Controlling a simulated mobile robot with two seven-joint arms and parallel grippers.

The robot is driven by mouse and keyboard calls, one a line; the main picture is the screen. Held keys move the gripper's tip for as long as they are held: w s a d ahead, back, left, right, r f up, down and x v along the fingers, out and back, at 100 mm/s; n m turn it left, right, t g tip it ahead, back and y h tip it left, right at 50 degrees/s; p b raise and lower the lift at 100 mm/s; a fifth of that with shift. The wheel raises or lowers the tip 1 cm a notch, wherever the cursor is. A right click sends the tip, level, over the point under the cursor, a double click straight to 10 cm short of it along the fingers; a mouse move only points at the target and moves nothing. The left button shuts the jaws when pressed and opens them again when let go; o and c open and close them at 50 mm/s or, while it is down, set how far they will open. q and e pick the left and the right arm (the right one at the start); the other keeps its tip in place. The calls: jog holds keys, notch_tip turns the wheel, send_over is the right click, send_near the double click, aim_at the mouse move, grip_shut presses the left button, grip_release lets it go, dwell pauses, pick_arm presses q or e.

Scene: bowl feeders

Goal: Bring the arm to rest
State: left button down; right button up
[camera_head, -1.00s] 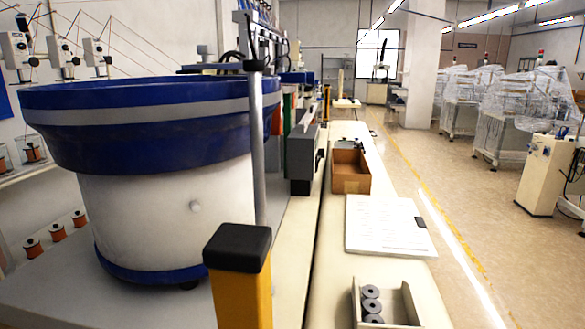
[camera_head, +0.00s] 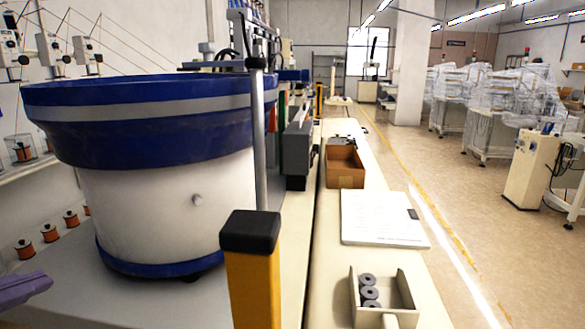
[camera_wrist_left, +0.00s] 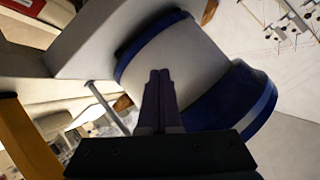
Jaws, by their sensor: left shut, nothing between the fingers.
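My left gripper (camera_head: 22,289) shows as a purple-grey finger part at the left edge of the head view, low beside the bowl feeder. In the left wrist view its two fingers (camera_wrist_left: 160,78) are pressed together with nothing between them. The bowl feeder, a blue bowl (camera_head: 150,120) on a white drum (camera_head: 160,215), stands to the right of the gripper in the head view. In the wrist view the white drum (camera_wrist_left: 185,65) lies behind the fingers, seen tilted. I cannot tell the distance between them. My right gripper is not in view.
A yellow post with a black cap (camera_head: 250,232) stands in front. Orange spools (camera_head: 50,233) sit at left. The floor at right has free room.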

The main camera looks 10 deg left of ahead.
pick_arm(q)
jog(key=s+d+f+n+g+h, duration=0.1)
jog(key=s+d+f+g+h, duration=0.2)
jog(key=s+d, duration=0.45)
jog(key=s+d+f+n+g, duration=0.2)
jog(key=s+d+g, duration=0.3)
jog(key=s+d, duration=0.25)
notch_tip(320, 180, up, 32)
jog(key=s+p, duration=0.1)
jog(key=p, duration=3)
jog(key=shift+s+d+f+h+p, duration=0.25)
jog(key=shift+d+h+p, duration=0.1)
jog(key=shift+d, duration=0.1)
